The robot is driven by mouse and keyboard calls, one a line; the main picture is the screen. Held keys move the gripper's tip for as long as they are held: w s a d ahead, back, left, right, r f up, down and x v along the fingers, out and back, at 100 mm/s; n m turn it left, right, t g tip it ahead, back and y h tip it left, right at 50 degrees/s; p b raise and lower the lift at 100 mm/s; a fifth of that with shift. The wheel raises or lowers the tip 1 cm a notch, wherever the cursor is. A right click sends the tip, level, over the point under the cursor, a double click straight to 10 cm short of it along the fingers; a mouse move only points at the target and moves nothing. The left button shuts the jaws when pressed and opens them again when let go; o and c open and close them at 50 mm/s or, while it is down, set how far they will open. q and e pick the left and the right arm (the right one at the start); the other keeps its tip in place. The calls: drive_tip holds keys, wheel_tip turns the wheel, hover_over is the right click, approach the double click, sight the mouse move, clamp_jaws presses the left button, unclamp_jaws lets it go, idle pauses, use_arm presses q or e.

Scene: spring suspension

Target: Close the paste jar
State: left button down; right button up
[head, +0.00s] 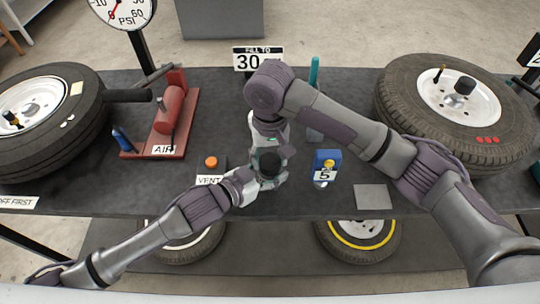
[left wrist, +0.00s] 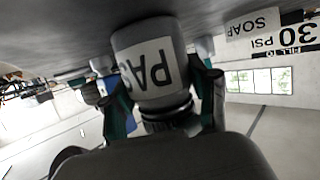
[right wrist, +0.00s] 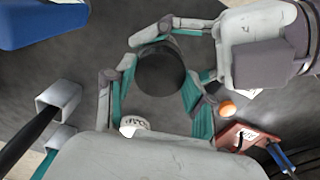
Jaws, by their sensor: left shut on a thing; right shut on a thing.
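The paste jar (left wrist: 150,60) is a grey cylinder with a white "PAS" label, seen upside down in the left wrist view. My left gripper (head: 262,178) is shut around its body, with a finger on each side. The black lid (right wrist: 161,66) is a dark disc at the jar's mouth; it also shows in the head view (head: 270,161). My right gripper (right wrist: 155,85) comes from above, with its fingers on both sides of the lid. The lid appears in line with the jar; whether it is seated on the thread cannot be told.
A blue box marked 5 (head: 327,165) stands just right of the grippers. An orange button (head: 211,162) by the VENT label lies to the left. The red AIR pump (head: 169,115) and two wheels (head: 40,110) (head: 455,105) flank the work area. A grey pad (head: 373,197) lies front right.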

drive_tip(key=m, duration=0.6)
drive_tip(key=shift+s+a, duration=0.1)
drive_tip(key=shift+a, duration=0.05)
drive_tip(key=m, duration=1.3)
use_arm(q)
drive_tip(key=shift+f, duration=0.1)
use_arm(e)
drive_tip(key=m, duration=0.4)
drive_tip(key=shift+m, duration=0.3)
drive_tip(key=o, duration=0.7)
drive_tip(key=shift+c, duration=0.5)
